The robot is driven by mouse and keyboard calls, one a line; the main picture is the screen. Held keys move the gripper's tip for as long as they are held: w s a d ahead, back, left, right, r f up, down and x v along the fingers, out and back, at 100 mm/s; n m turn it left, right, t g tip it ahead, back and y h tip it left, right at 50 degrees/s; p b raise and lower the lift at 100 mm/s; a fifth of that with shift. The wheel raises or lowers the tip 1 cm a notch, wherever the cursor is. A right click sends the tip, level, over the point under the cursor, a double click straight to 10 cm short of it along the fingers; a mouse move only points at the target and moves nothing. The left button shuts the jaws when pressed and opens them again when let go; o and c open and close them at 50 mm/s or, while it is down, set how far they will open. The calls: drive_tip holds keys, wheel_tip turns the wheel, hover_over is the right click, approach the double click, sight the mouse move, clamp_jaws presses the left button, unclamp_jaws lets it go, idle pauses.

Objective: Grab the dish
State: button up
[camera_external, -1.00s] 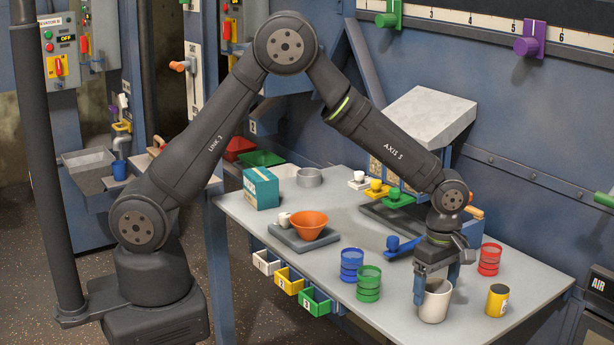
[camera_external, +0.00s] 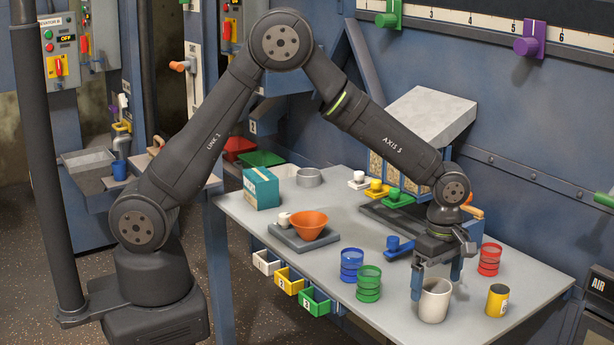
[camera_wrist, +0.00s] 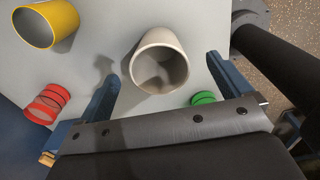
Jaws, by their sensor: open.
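My gripper (camera_external: 437,276) is open above a beige cup (camera_external: 434,302) near the table's front right. In the wrist view, the cup (camera_wrist: 160,66) stands with its open mouth toward the camera, between my spread fingers; I cannot tell whether a finger touches it. A round grey metal dish (camera_external: 309,178) sits at the table's back left, far from my gripper. An orange bowl (camera_external: 310,226) sits on a grey scale (camera_external: 296,241) beside a small white piece. I cannot tell which of these the task calls the dish.
Blue rings (camera_external: 351,265) and green rings (camera_external: 369,283) stand left of the cup. Red rings (camera_external: 490,258) and a yellow can (camera_external: 497,300) stand right of it. A teal box (camera_external: 261,188) is at the back left. The middle of the table (camera_external: 345,220) has free room.

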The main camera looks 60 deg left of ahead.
wheel_tip(320, 180, up, 28)
drive_tip(key=w+a+n+h, duration=0.1)
drive_tip(key=w+a+n, duration=0.1)
drive_tip(key=w+a, duration=0.7)
drive_tip(key=w+a+n+t, duration=0.1)
drive_tip(key=w+a+n, duration=0.25)
drive_tip(key=a, duration=1.05)
drive_tip(key=w+a+n+h, duration=0.1)
drive_tip(key=w+a+n, duration=0.1)
drive_tip(key=w+a, duration=0.7)
drive_tip(key=s+a+n+t, duration=0.2)
drive_tip(key=s+a+n, duration=0.15)
drive_tip(key=a, duration=1.85)
drive_tip(key=s+a+n+t, duration=0.15)
drive_tip(key=s+a, duration=0.25)
drive_tip(key=a, duration=1.8)
drive_tip(key=n, duration=0.1)
approach(309, 173)
drive_tip(key=shift+g, duration=0.25)
drive_tip(key=d, duration=0.1)
drive_tip(key=d+f, duration=0.2)
drive_tip(key=shift+s+d+f, duration=0.15)
drive_tip(key=shift+s+d, duration=0.25)
drive_tip(key=shift+w+x, duration=0.15)
drive_tip(key=shift+x, duration=1.3)
drive_tip(key=shift+w+x, duration=0.1)
drive_tip(key=shift+x, duration=1.4)
drive_tip(key=shift+a, duration=0.1)
drive_tip(key=c, duration=1.1)
